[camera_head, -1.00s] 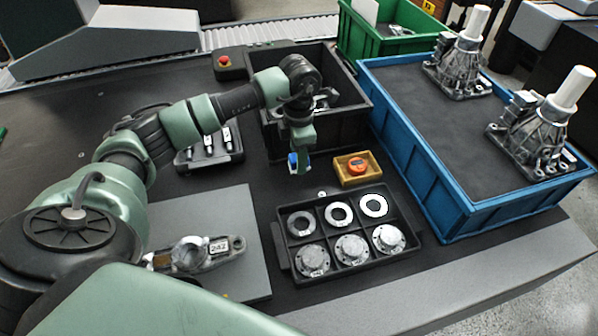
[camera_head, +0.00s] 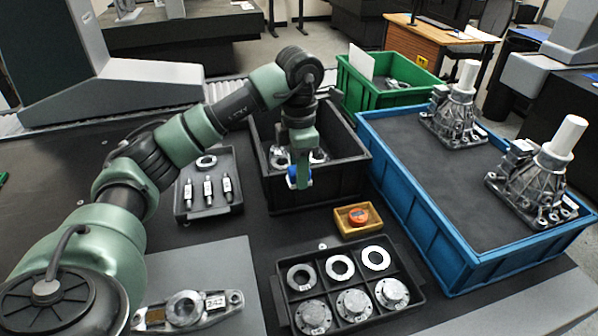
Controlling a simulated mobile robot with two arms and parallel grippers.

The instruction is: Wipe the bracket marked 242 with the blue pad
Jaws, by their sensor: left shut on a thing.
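The bracket marked 242 (camera_head: 184,309) is a grey metal part with a round ring in its middle and a white label. It lies on the grey plate (camera_head: 215,262) at the lower left, partly behind my left arm. My left gripper (camera_head: 299,180) points down at the front part of the black bin, well to the upper right of the bracket. It is shut on the blue pad (camera_head: 304,178), of which a small blue and white part shows. My right gripper is not in view.
A black bin (camera_head: 322,197) holds metal parts. A black tray (camera_head: 347,322) holds rings and round flanges. A small orange box (camera_head: 357,231), a tray of pins (camera_head: 226,165), a blue crate (camera_head: 431,225) with castings and a green bin (camera_head: 352,89) stand around.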

